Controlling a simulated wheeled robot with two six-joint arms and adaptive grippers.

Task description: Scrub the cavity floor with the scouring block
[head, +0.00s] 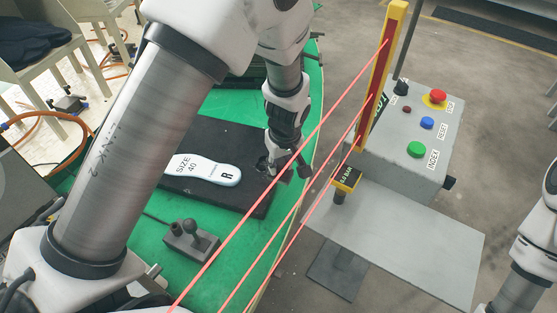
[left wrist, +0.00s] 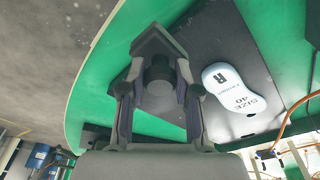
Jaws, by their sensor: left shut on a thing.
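My left gripper (head: 287,167) reaches down over the right end of the black plate (head: 238,199). In the left wrist view, its two fingers (left wrist: 158,85) are shut on a dark grey block (left wrist: 152,42) with a round knob, which appears to be the scouring block. The block is over or at the plate; I cannot tell whether it touches. A white insole-shaped piece (head: 203,169) marked SIZE 40 and R lies on the plate; it also shows in the left wrist view (left wrist: 233,88). The cavity floor is not clearly visible. My right gripper is out of view.
The plate lies on a green table (head: 135,237). A grey device with knobs (head: 190,241) stands in front. Red beams run from a yellow post (head: 391,20) along the table's right side, close to my gripper. A button box (head: 415,130) stands at right.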

